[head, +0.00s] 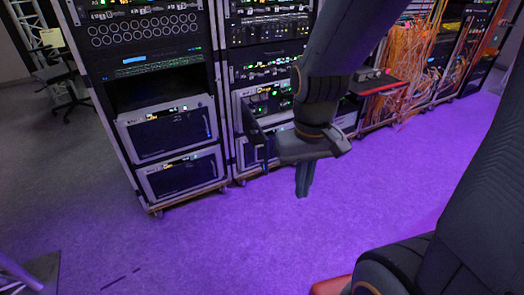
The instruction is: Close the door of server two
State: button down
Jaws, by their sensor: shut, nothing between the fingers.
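A dark door panel (254,135) stands swung out from a silver-framed unit low in the middle rack (232,150). I take it for the door of server two, but no readable label shows. My gripper (303,192) points down in front of that rack, to the right of the door panel. Its fingers are together with nothing between them. They look apart from the door, above the floor. My arm and wrist hide part of the unit behind and the right side of the rack.
The left rack holds two silver-framed units, an upper one (168,130) and a lower one (182,175), both with closed-looking fronts. Orange cables (405,75) hang at the right racks. A chair (62,80) stands at the far left. The purple-lit floor (225,240) in front is clear.

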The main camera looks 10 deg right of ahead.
aim_at(259, 142)
jog(key=u, duration=0.25)
jog(key=i, duration=0.9)
jog(key=z, duration=0.35)
